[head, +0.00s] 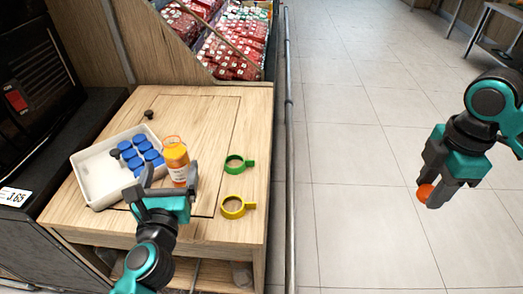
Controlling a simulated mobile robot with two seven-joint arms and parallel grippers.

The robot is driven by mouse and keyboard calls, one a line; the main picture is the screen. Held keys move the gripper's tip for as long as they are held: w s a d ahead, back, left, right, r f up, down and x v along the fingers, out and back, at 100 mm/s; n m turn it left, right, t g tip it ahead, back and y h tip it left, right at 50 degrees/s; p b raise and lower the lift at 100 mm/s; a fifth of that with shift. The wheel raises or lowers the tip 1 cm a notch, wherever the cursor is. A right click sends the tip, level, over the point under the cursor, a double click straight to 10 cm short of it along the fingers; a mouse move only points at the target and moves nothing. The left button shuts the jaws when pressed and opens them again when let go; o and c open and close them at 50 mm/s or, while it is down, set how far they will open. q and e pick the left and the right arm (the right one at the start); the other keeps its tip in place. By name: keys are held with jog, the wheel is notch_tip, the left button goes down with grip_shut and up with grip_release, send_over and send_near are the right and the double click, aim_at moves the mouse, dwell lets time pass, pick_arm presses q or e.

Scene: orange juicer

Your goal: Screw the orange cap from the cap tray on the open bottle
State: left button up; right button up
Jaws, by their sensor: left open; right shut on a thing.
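The open bottle (176,158) stands upright on the wooden table, with orange contents and a white label. My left gripper (169,178) is open, with its fingers on either side of the bottle's lower part; I cannot tell whether they touch it. My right gripper (434,193) is shut on the orange cap (424,193), out over the floor at the right, away from the table. The cap is partly hidden by the fingers. The white cap tray (93,187) lies left of the bottle and holds several blue caps (139,156).
A green ring with a handle (236,164) and a yellow one (236,207) lie right of the bottle. A small dark piece (149,114) lies behind the tray. A metal rail (289,150) runs beside the table (215,110). Bins of red packages (230,55) stand behind.

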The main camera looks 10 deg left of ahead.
aim_at(177, 150)
pick_arm(q)
jog(key=shift+w+a, duration=0.2)
jog(key=shift+w, duration=0.8)
jog(key=shift+w+a+f, duration=0.1)
jog(key=shift+w+a, duration=0.05)
jog(key=shift+w, duration=0.7)
jog(key=shift+w+a+r, duration=0.1)
jog(key=shift+w+a, duration=0.1)
jog(key=shift+w, duration=0.7)
jog(key=shift+w+a+f, duration=0.1)
jog(key=shift+w+a, duration=0.05)
jog(key=shift+w, duration=0.7)
jog(key=shift+c, duration=0.3)
jog(key=c, duration=1.2)
